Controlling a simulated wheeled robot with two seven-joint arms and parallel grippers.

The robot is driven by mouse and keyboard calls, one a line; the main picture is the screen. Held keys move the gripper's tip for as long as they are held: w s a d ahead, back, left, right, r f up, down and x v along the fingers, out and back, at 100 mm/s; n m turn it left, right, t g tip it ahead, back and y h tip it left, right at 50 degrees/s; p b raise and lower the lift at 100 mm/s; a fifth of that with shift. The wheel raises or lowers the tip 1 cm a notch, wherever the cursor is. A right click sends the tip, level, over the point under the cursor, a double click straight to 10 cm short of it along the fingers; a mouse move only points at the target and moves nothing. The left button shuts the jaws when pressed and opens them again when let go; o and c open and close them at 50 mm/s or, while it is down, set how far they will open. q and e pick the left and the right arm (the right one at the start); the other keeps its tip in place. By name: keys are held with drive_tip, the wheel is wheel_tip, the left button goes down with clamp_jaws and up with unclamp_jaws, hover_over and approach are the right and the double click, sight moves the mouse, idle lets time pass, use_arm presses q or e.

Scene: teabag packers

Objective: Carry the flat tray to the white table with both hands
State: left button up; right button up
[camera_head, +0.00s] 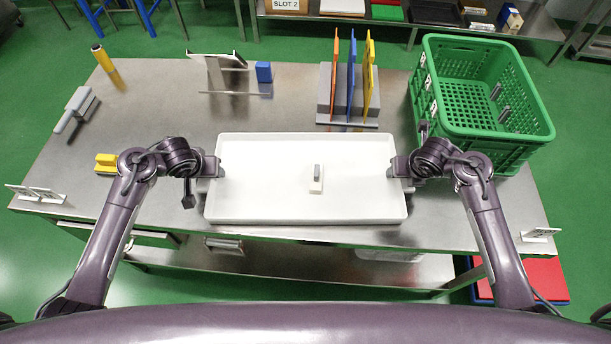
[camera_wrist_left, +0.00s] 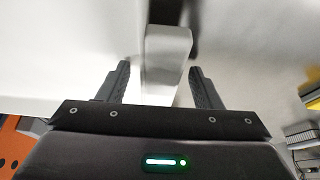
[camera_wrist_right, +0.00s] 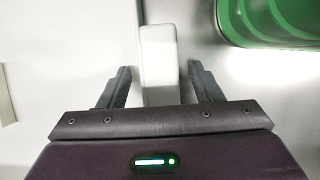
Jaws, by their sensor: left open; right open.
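The flat white tray (camera_head: 265,200) lies on the steel table (camera_head: 150,85), near its front edge. A small white piece with a grey top (camera_head: 316,180) stands in it. My left gripper (camera_head: 213,167) is at the tray's left end and my right gripper (camera_head: 396,167) at its right end. In the left wrist view, a pale handle (camera_wrist_left: 167,55) lies between the open fingers (camera_wrist_left: 160,88). In the right wrist view, a pale handle (camera_wrist_right: 158,60) lies between the open fingers (camera_wrist_right: 152,88). Gaps show beside both handles. I see no white table.
A green crate (camera_head: 480,128) stands at the table's right. A grey rack (camera_head: 345,110) with coloured boards stands behind the tray. Green floor surrounds the table.

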use_arm(q)
drive_tip(key=shift+c, duration=0.5)
use_arm(e)
drive_tip(key=shift+c, duration=0.5)
use_arm(q)
clamp_jaws()
use_arm(e)
clamp_jaws()
use_arm(q)
drive_tip(key=shift+r, duration=0.1)
use_arm(e)
drive_tip(key=shift+r, duration=0.15)
